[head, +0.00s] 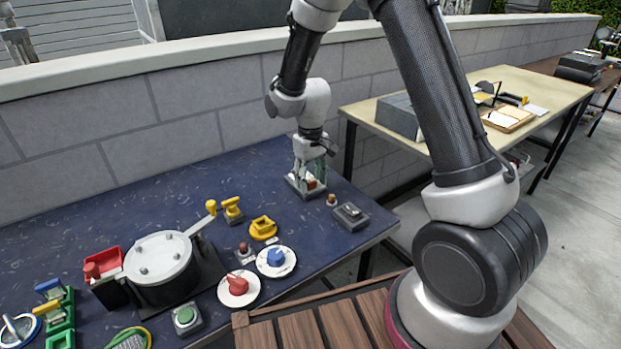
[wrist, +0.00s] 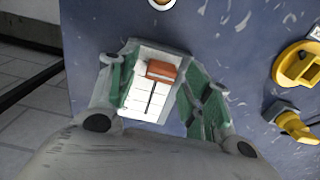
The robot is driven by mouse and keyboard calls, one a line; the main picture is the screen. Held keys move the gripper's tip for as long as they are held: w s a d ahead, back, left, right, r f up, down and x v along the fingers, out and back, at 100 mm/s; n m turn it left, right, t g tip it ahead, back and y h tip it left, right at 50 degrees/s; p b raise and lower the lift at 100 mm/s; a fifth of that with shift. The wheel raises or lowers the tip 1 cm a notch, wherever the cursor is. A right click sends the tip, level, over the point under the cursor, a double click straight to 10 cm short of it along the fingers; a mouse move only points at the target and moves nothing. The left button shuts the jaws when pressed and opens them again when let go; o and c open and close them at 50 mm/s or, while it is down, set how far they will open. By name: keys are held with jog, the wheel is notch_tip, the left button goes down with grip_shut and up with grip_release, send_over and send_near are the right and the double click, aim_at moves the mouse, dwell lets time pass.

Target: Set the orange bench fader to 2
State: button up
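The orange bench fader is a small panel with a white face (wrist: 137,108), a dark slot and cross lines. Its orange knob (wrist: 165,70) sits at the far end of the slot in the wrist view. In the head view the fader's base (head: 293,187) lies near the table's back right, under my gripper (head: 312,172). My gripper (wrist: 163,77) is open, with one green-padded finger on each side of the panel. The fingers are apart from the knob. No scale numbers are readable, and the fingers hide part of the panel's edges.
A small orange-topped button (head: 332,199) and a grey switch box (head: 351,215) stand to the right on the blue table (head: 130,205). A wall (head: 170,95) runs behind.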

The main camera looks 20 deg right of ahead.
grip_shut()
jog(key=shift+w+a, duration=0.2)
jog(key=shift+w, duration=0.45)
jog(key=shift+w+a, duration=0.25)
jog(key=shift+w, duration=0.4)
jog(key=shift+w+a, duration=0.2)
jog(key=shift+w, duration=0.45)
jog(key=shift+o, duration=0.8)
grip_release()
jog(key=shift+r, duration=0.1)
notch_tip(320, 180, up, 12)
